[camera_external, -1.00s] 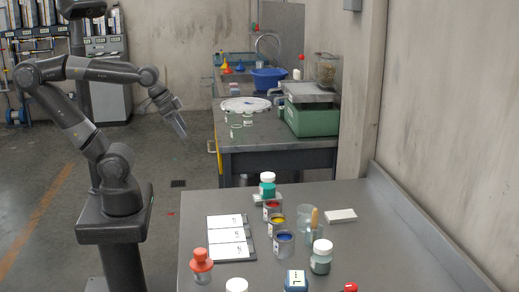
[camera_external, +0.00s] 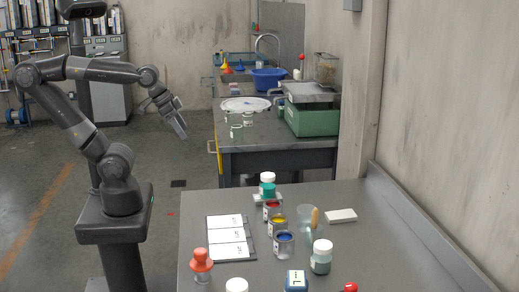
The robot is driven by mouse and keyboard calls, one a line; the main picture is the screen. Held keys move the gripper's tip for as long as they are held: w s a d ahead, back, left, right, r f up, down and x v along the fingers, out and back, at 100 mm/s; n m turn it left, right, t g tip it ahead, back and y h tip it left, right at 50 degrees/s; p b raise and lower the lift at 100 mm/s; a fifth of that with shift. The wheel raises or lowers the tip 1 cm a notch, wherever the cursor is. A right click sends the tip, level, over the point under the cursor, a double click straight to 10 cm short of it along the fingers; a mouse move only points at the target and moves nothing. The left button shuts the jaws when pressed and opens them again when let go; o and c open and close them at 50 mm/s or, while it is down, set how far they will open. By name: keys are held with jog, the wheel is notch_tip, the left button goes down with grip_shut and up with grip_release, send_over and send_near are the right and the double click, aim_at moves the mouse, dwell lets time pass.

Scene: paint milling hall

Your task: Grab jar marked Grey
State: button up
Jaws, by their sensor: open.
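Several jars stand on the near grey table (camera_external: 350,205); no label can be read, so I cannot tell which is marked Grey. A white-lidded jar with dark grey-green contents (camera_external: 321,260) stands right of the open paint tins. A white-lidded jar with teal contents (camera_external: 267,185) stands at the table's back edge. Another white lid (camera_external: 237,285) is cut off by the bottom edge of the picture. Small clear jars (camera_external: 236,131) stand on the far bench. My gripper (camera_external: 181,133) is open and empty, in the air left of the far bench, apart from every jar.
Open tins of red (camera_external: 271,210), yellow (camera_external: 277,228) and blue paint (camera_external: 284,245) stand mid-table. White cards (camera_external: 230,236), a red-topped container (camera_external: 201,263) and a clear beaker (camera_external: 305,236) are nearby. A green scale (camera_external: 312,120) stands on the far bench.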

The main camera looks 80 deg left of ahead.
jog(key=w+d+r+m+h, duration=0.1)
jog(key=w+d+r, duration=0.15)
jog(key=w, duration=0.45)
jog(key=w+d+r, duration=0.1)
jog(key=w+d, duration=0.3)
jog(key=w, duration=0.3)
jog(key=m+g, duration=0.1)
jog(key=m, duration=0.2)
send_near(323, 258)
jog(key=a, duration=0.2)
jog(key=a+f, duration=0.1)
jog(key=shift+w+a+f, duration=0.1)
jog(key=shift+w+a, duration=0.05)
jog(key=shift+w, duration=0.25)
jog(key=shift+f, duration=0.25)
jog(key=x, duration=1)
jog(key=shift+d+f, duration=0.15)
jog(key=shift+d, duration=0.25)
jog(key=c, duration=1)
jog(key=shift+c, duration=0.7)
